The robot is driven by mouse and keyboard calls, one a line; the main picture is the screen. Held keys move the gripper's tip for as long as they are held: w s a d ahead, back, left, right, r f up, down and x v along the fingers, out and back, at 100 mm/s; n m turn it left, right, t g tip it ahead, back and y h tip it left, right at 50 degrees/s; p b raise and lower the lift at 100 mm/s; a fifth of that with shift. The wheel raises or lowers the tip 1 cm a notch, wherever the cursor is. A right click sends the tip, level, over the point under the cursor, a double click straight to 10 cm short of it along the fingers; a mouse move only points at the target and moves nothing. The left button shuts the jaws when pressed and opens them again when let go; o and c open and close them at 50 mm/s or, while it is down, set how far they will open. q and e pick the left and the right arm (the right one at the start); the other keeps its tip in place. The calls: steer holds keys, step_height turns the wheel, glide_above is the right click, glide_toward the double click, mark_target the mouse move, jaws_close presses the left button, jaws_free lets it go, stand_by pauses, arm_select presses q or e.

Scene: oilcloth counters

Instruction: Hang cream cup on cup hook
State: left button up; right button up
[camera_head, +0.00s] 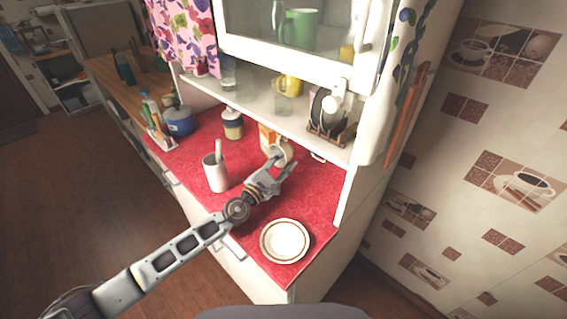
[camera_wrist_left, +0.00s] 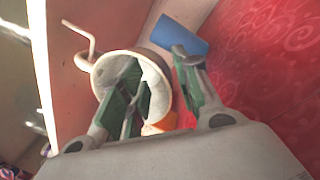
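The cream cup (camera_wrist_left: 155,62) has its mouth towards the camera in the left wrist view. Its handle (camera_wrist_left: 81,62) is at the left, right by the thin bent cup hook (camera_wrist_left: 78,28); I cannot tell whether the hook passes through the handle. In the head view the cup (camera_head: 284,154) is partly hidden by my left gripper (camera_head: 284,164), under the shelf's edge. My left gripper (camera_wrist_left: 155,75) is open, with one finger inside the cup's mouth and the other outside its wall. The fingers stand apart, with a gap beside the wall. My right gripper is not in view.
On the red counter (camera_head: 320,206) stand a white holder (camera_head: 215,173) with a utensil, a plate (camera_head: 285,240), a jar (camera_head: 232,124) and a blue pot (camera_head: 179,121). A carton (camera_head: 266,137) is behind the cup. A dish rack (camera_head: 326,132) is on the shelf above.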

arm_select(q)
steer(key=shift+o, duration=0.5)
steer(key=shift+s+a+f, duration=0.15)
steer(key=shift+s+a, duration=0.2)
steer(key=shift+s, duration=0.05)
steer(key=shift+v, duration=5.5)
